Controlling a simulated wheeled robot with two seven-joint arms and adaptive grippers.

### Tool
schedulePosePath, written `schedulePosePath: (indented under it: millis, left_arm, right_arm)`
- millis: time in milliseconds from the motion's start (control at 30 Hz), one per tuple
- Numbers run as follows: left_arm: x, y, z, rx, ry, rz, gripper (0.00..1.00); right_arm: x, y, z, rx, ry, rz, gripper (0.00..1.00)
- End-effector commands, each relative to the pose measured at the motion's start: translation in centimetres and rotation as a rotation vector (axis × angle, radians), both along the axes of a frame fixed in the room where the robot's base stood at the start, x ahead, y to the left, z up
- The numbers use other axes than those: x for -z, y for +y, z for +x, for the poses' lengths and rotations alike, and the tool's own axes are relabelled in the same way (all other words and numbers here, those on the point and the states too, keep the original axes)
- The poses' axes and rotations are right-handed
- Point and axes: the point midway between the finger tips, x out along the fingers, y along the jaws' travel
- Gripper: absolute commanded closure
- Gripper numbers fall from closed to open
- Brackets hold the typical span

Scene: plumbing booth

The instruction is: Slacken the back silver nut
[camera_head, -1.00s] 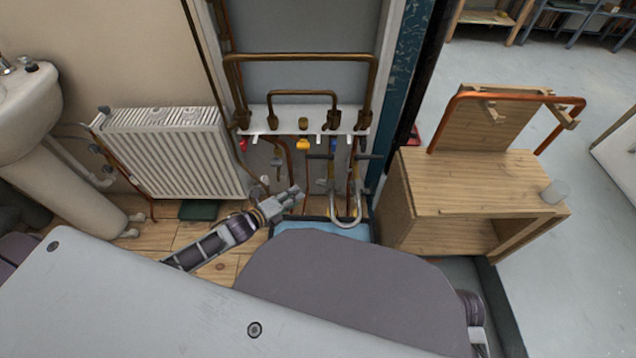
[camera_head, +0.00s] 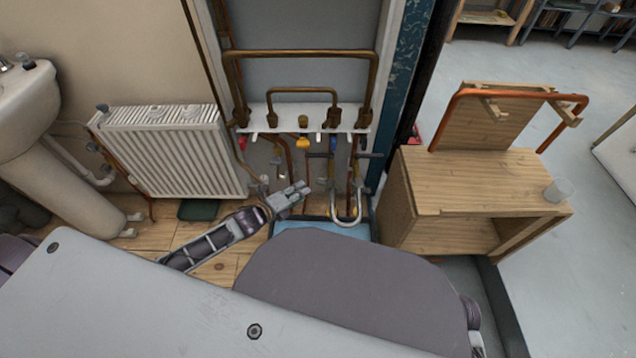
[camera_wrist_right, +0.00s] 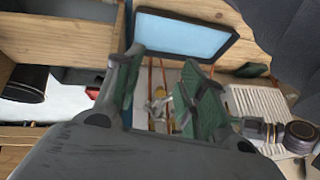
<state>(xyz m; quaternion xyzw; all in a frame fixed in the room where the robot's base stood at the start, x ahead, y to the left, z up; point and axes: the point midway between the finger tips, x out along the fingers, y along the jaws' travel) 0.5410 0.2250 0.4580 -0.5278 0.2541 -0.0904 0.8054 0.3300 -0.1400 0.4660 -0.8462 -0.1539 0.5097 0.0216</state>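Copper and brass pipework with fittings (camera_head: 331,170) hangs below a white shelf in the alcove, with a silver U-shaped pipe (camera_head: 347,218) at its lower end. The silver nuts are too small to tell apart, so I cannot pick out the back one. My left gripper (camera_head: 306,190) is left of the pipework, pointing right towards it and apparently apart from it. Its fingers look close together, but whether they are shut is unclear. My right gripper (camera_wrist_right: 158,90) is open and empty in the right wrist view; the pipework (camera_wrist_right: 160,105) shows beyond its fingers.
A blue tray with a dark rim (camera_head: 370,230) lies under the pipes; it also shows in the right wrist view (camera_wrist_right: 185,32). A white radiator (camera_head: 175,150) stands at the left, beside a basin (camera_head: 25,105). A wooden bench (camera_head: 470,185) with a clear cup (camera_head: 558,190) stands right.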

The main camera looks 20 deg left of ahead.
Motion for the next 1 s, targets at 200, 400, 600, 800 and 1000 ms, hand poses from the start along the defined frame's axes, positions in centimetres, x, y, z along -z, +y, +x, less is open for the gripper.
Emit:
schedulePosePath:
  millis: [200,400,600,800,1000]
  left_arm:
    - [0.6,-0.7,1.5,-0.001,-0.001,-0.001,0.65]
    - [1.0,-1.3,2.8,0.000,-0.002,0.000,0.65]
    - [1.6,-1.9,4.1,-0.001,0.000,-0.001,0.65]
    - [2.0,-2.6,5.4,-0.001,-0.001,0.000,0.65]
    - [2.6,-3.2,6.7,0.000,0.000,0.001,0.65]
  right_arm:
    - [1.7,0.3,0.0,0.009,-0.016,0.018,0.60]
    - [3.1,0.6,-0.4,0.019,-0.025,0.041,0.60]
    - [4.4,0.8,-0.3,0.030,-0.043,0.057,0.60]
    - [5.2,1.0,0.0,0.039,-0.067,0.075,0.60]
    - [6.3,1.1,0.0,0.043,-0.078,0.088,0.60]
